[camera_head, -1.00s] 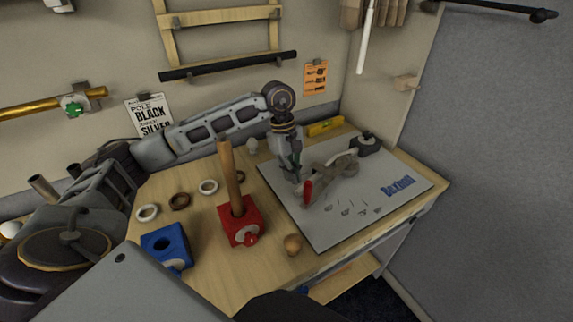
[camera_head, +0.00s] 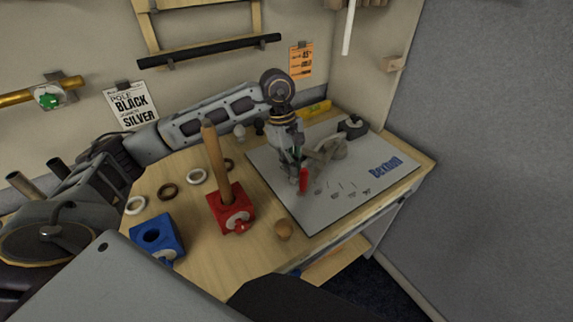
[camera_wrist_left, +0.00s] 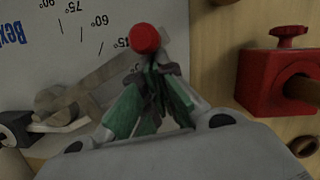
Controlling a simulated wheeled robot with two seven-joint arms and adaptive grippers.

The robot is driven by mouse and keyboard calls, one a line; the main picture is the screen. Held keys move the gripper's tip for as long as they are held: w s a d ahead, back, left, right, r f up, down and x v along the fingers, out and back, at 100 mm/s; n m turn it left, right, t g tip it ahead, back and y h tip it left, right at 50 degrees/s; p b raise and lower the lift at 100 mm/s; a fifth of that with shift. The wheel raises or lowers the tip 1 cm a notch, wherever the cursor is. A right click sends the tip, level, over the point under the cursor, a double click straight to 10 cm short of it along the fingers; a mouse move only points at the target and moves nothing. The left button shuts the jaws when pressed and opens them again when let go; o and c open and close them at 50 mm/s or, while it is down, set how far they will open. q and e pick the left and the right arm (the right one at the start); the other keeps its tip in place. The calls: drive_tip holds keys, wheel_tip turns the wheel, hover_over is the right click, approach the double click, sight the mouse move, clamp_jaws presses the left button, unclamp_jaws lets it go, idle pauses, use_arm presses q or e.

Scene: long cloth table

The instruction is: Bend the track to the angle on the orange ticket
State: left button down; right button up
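The orange ticket (camera_head: 301,60) hangs on the back wall; its figure seems to read 45°. The bender (camera_head: 328,152) stands on a grey board (camera_head: 290,212) on the table, its grey-brown lever (camera_wrist_left: 98,84) ending in an upright red handle (camera_head: 303,180). The handle's round red top (camera_wrist_left: 145,38) shows in the left wrist view. A pale curved piece (camera_wrist_left: 62,124), perhaps the track, is partly hidden by the lever. My left gripper (camera_head: 294,178) points down close beside the red handle. Its fingertips (camera_wrist_left: 154,70) are together, with the handle outside them; contact cannot be told.
Angle marks 45°, 60° and 75° (camera_wrist_left: 100,20) are printed on the board near the lever. A red block (camera_head: 232,210) with an upright wooden pole, a blue block (camera_head: 158,240), several rings and a wooden ball (camera_head: 283,230) stand left and in front.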

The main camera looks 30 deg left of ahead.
use_arm(q)
drive_tip(key=v, duration=1.2)
use_arm(e)
drive_tip(key=shift+w+a, duration=0.2)
drive_tip(key=shift+w, duration=0.1)
use_arm(q)
drive_tip(key=shift+d, duration=0.2)
idle(0.3)
